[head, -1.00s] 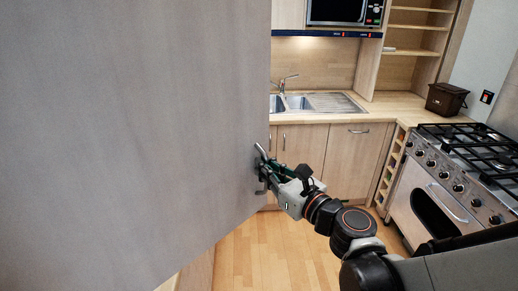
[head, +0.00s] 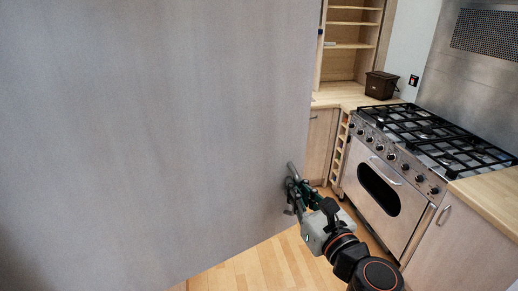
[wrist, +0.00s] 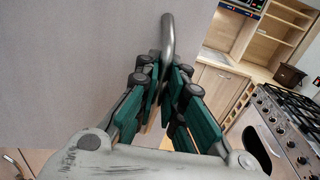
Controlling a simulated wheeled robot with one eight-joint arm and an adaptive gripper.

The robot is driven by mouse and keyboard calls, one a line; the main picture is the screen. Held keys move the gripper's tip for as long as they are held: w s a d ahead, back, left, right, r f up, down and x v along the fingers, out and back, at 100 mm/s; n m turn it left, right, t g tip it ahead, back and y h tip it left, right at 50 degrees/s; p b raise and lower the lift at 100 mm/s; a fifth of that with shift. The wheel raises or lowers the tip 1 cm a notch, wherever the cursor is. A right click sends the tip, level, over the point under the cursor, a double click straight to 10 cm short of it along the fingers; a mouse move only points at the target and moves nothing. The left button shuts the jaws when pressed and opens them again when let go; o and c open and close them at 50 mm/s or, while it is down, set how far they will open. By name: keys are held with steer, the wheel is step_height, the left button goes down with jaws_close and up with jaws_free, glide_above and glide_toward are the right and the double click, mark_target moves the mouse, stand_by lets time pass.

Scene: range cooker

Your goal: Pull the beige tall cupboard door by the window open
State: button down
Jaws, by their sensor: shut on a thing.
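The cupboard door (head: 150,130) is a large pale greyish-beige panel filling the left of the head view. It stands swung out into the room, and its free edge is on the right. Its curved metal handle (head: 293,172) is near that edge; it also shows in the wrist view (wrist: 168,45). My gripper (head: 294,192) is at the handle, its green and black fingers (wrist: 163,82) closed around the lower part of the handle. The cupboard's inside is not visible, and the window is not in view.
A range cooker (head: 385,200) with black grates stands to the right of my arm. Behind it, a dark brown box (head: 381,85) sits on the wooden worktop below open shelves (head: 350,30). Wooden floor (head: 260,265) is clear under the door's lower edge.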

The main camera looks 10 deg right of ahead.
mark_target(293, 145)
steer(key=shift+s, duration=0.15)
steer(key=c, duration=2)
jaws_free()
steer(key=shift+o, duration=0.2)
steer(key=shift+r, duration=0.1)
steer(key=shift+r, duration=4.9)
steer(key=shift+s, duration=0.1)
